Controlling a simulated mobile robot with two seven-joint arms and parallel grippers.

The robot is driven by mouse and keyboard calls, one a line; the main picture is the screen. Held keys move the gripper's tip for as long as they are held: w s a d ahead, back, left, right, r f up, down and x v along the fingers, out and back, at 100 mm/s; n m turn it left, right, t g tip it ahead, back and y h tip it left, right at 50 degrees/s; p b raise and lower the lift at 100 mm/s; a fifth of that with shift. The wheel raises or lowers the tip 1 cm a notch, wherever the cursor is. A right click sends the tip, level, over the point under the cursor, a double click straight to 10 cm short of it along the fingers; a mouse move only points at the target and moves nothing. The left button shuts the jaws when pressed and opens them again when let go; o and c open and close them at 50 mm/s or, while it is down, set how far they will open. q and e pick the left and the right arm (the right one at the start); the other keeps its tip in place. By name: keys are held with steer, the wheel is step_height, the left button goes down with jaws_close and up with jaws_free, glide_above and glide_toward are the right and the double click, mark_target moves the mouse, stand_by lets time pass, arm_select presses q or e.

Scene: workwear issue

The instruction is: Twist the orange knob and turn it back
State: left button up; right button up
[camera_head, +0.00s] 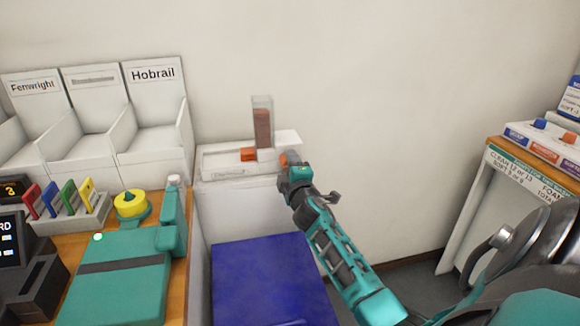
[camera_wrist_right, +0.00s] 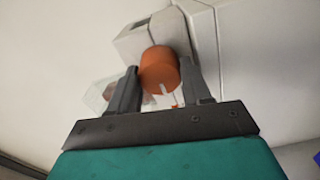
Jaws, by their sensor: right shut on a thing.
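The orange knob (camera_wrist_right: 160,70) is a round knob with a pale mark on its face, on a white dispenser (camera_head: 222,163) against the wall. In the head view only a small part of the knob (camera_head: 284,159) shows beside my gripper. My right gripper (camera_wrist_right: 162,88) is shut on the knob, one dark finger on each side of it. It reaches the dispenser from the right in the head view (camera_head: 290,163). My left gripper is not in view.
A clear column with brown contents (camera_head: 263,128) stands on the dispenser, with an orange-red part (camera_head: 249,154) beside it. A blue surface (camera_head: 262,280) lies below. White labelled bins (camera_head: 155,125) and a teal device (camera_head: 120,285) are at left. A shelf unit (camera_head: 470,210) is at right.

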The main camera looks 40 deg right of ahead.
steer(key=shift+r, duration=0.1)
stand_by(0.4)
steer(key=o, duration=1)
steer(key=shift+o, duration=0.3)
